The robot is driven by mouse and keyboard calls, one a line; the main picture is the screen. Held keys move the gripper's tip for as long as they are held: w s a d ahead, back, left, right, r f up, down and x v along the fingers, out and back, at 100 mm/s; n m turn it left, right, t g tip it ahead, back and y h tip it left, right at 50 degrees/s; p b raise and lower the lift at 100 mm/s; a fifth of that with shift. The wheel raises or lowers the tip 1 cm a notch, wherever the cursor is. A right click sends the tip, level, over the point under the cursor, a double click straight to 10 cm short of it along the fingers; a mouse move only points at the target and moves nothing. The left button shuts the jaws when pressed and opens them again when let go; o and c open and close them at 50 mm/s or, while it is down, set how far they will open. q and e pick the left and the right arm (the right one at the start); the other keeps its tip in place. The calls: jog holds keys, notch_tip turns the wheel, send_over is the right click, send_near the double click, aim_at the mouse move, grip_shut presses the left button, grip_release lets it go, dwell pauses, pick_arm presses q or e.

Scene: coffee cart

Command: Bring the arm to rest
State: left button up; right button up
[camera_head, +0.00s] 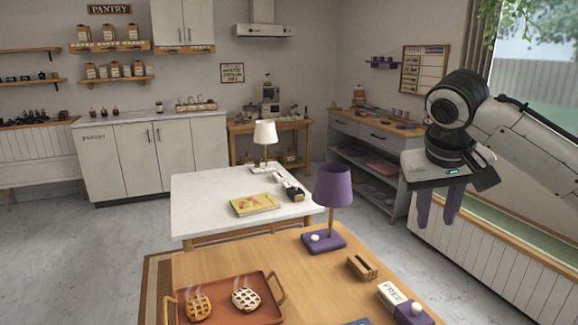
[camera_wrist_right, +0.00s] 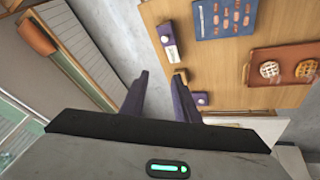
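My right gripper (camera_head: 438,205) hangs in the air at the right of the head view, with its arm coming in from the right edge. Its two purple fingers point down and stand apart with nothing between them. In the right wrist view the same gripper (camera_wrist_right: 160,95) shows its fingers spread, with floor and the table edge seen beyond the gap. It is to the right of the wooden table (camera_head: 225,262) and touches nothing. My left gripper does not show in either view.
The wooden table holds a tray (camera_head: 268,313) with two waffle-like pastries, a purple lamp (camera_head: 332,187), a wooden holder (camera_head: 362,267) and a FREE box (camera_head: 393,297). Behind it stands a white table (camera_head: 215,190) with a book (camera_head: 254,204). A panelled wall (camera_head: 470,245) is near my right gripper.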

jog(key=s+d+m+g+h, duration=0.1)
jog(key=s+d+m, duration=0.1)
jog(key=d, duration=0.7)
jog(key=s+d+m, duration=0.2)
jog(key=d, duration=0.7)
notch_tip(320, 180, down, 20)
jog(key=w+n+t, duration=0.1)
jog(key=w+n, duration=0.1)
jog(key=n, duration=0.2)
jog(key=s+a+f+n+t+y, duration=0.15)
jog(key=s+f, duration=0.25)
jog(key=f, duration=0.4)
jog(key=s+a+f+n+t, duration=0.1)
jog(key=s+f+n, duration=0.2)
jog(key=f, duration=0.5)
jog(key=s+a+f+n+y, duration=0.15)
jog(key=s+f+n, duration=0.25)
jog(key=s, duration=0.6)
jog(key=s+a+f+n+y, duration=0.1)
jog(key=s+a+f+n, duration=0.3)
jog(key=s, duration=0.6)
jog(key=a+f+m+t+y, duration=0.1)
jog(key=a+m, duration=0.3)
jog(key=a, duration=0.5)
jog(key=s+a+f+m+t+y, duration=0.1)
jog(key=a+m, duration=0.4)
jog(key=a, duration=0.5)
jog(key=shift+s+a+f, duration=0.25)
jog(key=shift+a+f, duration=0.05)
jog(key=shift+f, duration=0.25)
